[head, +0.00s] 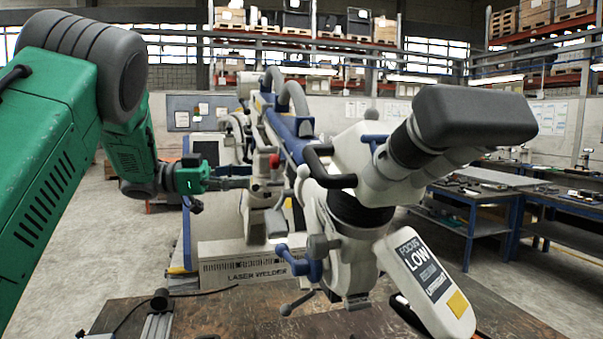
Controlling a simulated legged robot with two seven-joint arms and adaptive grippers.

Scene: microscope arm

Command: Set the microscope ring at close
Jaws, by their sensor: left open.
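The microscope (368,160) stands in the middle, white with blue parts and a dark eyepiece block at upper right. A black ribbed ring (360,210) sits around its body below the eyepieces. Its setting cannot be read. A white panel (428,285) at lower right reads "FOCUS LOW". My left gripper (240,177) comes in from the left, open, with its fingers pointing right towards the upright joint with a red part (273,161). It is left of the ring and apart from it. Whether the fingers touch the joint is unclear. My right gripper is not in view.
A brown worktop (240,315) lies below, with a small metal fixture (157,318) at its left. A box marked "LASER WELDER" (243,262) stands behind. Blue-framed benches (475,192) are at right. A handle and levers stick out around the microscope.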

